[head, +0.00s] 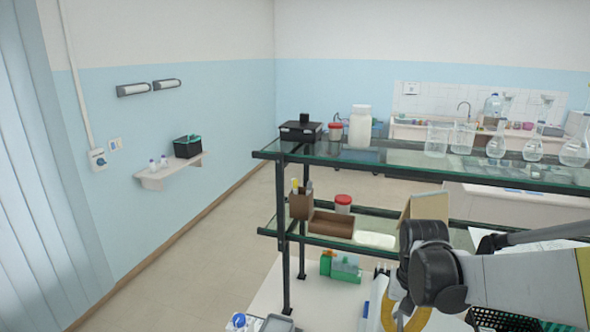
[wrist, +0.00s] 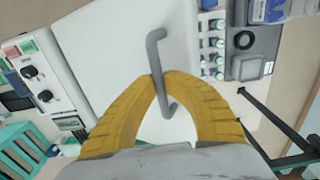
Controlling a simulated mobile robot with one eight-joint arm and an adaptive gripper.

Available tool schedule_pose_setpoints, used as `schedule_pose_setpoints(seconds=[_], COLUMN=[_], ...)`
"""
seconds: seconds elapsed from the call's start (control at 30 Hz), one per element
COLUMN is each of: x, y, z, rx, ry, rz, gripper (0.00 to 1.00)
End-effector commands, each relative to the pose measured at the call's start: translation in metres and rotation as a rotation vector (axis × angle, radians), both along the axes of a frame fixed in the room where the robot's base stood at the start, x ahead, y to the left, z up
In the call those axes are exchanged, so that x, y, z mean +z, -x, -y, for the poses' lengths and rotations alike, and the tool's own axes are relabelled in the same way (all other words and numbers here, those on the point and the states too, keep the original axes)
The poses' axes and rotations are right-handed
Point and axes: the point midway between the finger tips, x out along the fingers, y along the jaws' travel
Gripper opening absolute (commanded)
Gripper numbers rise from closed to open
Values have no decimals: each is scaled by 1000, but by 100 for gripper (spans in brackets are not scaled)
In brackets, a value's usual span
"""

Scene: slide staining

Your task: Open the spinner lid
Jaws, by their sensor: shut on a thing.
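The spinner lid (wrist: 105,65) is a broad white panel filling the middle of the wrist view. A grey bar handle (wrist: 156,50), bent at both ends, stands on it. My gripper (wrist: 160,82) has yellow ribbed fingers whose tips meet around the lower part of this handle; it is shut on it. The lid's edges are partly hidden behind the fingers, and I cannot tell whether it is raised. In the head view, part of a yellow finger (head: 416,320) shows at the bottom, below my dark wrist. The lid cannot be made out clearly there.
In the wrist view, a rack of capped vials (wrist: 213,50) and a grey device (wrist: 250,55) lie right of the lid. Panels with black knobs (wrist: 38,82) lie left. In the head view, a glass shelf (head: 400,157) with glassware stands close to my arm.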

Motion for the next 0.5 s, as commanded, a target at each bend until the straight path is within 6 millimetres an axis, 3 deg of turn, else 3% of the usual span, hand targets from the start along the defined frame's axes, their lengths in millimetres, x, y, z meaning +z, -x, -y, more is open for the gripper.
schedule_pose_setpoints(seconds=[0.23, 0.5], x=[3, 19], y=[1, 5], z=[2, 14], rx=[-1, -2], ry=[1, 1], rz=[0, 0], gripper=[0, 0])
